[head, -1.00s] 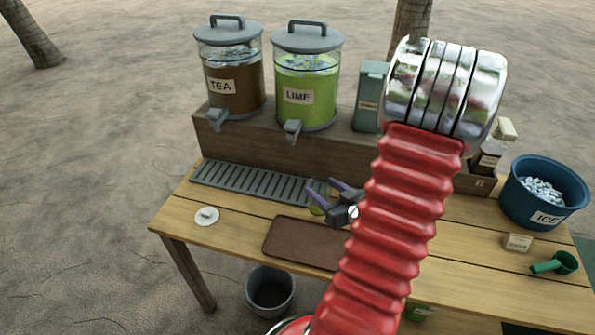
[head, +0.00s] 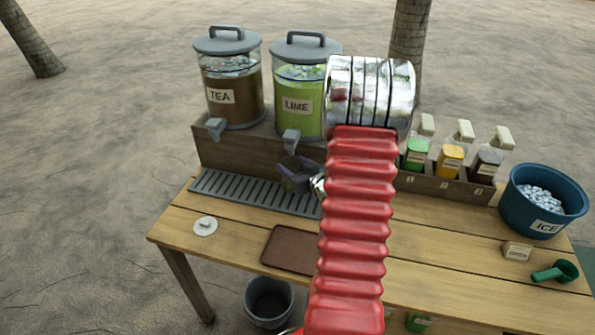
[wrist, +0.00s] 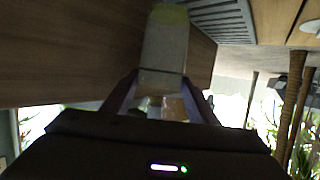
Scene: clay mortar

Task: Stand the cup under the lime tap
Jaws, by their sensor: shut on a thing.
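The lime dispenser (head: 298,92) is a clear jar of green drink with a grey lid and a LIME label. Its grey lime tap (head: 291,142) juts out over the slotted grey drip tray (head: 235,190). My gripper (head: 297,176) is just below this tap in the head view, its purple fingers partly hidden by my arm. It is shut on a translucent cup, clearest in the wrist view (wrist: 165,45) between the two fingers (wrist: 160,88). The cup is small and dim in the head view, so I cannot tell whether it touches the tray.
The tea dispenser (head: 230,85) stands left of the lime one on a wooden riser (head: 230,152). Several bottles stand in a rack at right, near the blue ice tub (head: 515,205). A brown mat (head: 288,248) and a white lid-like disc (head: 205,226) lie in front.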

